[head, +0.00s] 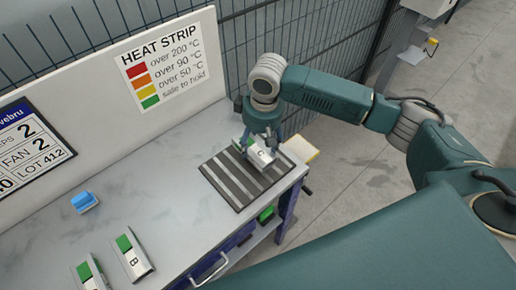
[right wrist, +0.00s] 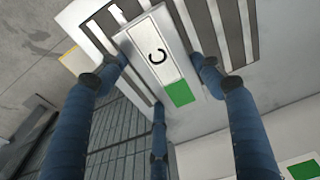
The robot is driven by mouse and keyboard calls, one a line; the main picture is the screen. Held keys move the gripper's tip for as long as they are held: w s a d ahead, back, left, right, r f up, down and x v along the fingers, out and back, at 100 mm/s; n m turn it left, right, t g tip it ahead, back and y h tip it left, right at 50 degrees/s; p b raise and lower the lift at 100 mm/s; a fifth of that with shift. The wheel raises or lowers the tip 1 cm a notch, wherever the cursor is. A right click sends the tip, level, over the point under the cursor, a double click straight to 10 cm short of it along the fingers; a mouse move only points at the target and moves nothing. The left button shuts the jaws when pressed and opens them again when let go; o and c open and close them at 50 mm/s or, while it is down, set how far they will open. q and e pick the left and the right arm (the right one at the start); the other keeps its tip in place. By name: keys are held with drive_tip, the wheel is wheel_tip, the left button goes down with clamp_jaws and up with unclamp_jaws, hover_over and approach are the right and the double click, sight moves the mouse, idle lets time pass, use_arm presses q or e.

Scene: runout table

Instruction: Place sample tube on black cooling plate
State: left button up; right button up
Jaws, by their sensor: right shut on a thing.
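A light grey sample tube (head: 262,156) with a letter C and a green patch is in my right gripper (head: 262,138). In the right wrist view the tube (right wrist: 150,45) lies between the blue fingers (right wrist: 160,75), with its C label and green end showing. The gripper is shut on it. The black cooling plate (head: 222,184), dark with pale stripes, lies at the table's right end. The tube is over the plate's far part; whether it touches the plate I cannot tell. The striped plate (right wrist: 232,28) also shows behind the tube in the wrist view. My left gripper is out of view.
Tube B (head: 134,263) and another green-ended tube (head: 90,277) lie at the table's front left. A blue block (head: 84,202) sits left of centre. A yellow pad (head: 300,149) is beside the plate. A sign board (head: 100,85) and fence stand behind. The table's middle is clear.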

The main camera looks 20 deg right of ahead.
sight(259, 146)
wheel_tip(259, 146, down, 4)
drive_tip(key=shift+r, duration=0.1)
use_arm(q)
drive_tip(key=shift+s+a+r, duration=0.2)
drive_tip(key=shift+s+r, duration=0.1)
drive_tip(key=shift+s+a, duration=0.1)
use_arm(e)
drive_tip(key=o, duration=1.3)
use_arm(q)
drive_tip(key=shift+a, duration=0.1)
use_arm(e)
drive_tip(key=r, duration=0.4)
drive_tip(key=s+r+b, duration=0.1)
drive_tip(key=r, duration=0.3)
drive_tip(key=r+b, duration=0.1)
drive_tip(key=r, duration=0.3)
drive_tip(key=shift+s+d, duration=0.2)
drive_tip(key=shift+d, duration=0.05)
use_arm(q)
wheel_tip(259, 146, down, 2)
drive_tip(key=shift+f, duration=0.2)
use_arm(e)
drive_tip(key=shift+f, duration=0.1)
